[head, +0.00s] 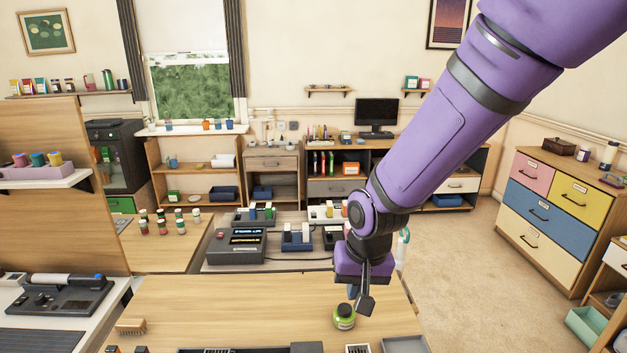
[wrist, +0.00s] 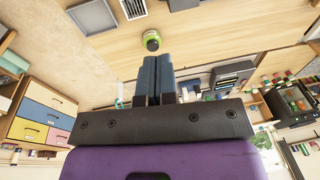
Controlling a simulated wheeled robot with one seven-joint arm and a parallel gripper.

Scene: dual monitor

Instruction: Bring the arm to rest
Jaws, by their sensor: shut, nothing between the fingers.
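My purple arm reaches in from the upper right in the head view, with my gripper (head: 362,299) hanging over the wooden table (head: 230,305). In the wrist view the two blue fingers of my gripper (wrist: 157,62) lie side by side, shut with nothing between them.
A dark device with a display (head: 236,246) and small racks (head: 297,237) stand behind the table. A brush (head: 131,326) lies at its left. Grey trays (head: 404,344) are at the front edge. A wooden partition (head: 60,200) rises at left. Open floor (head: 460,260) lies to the right.

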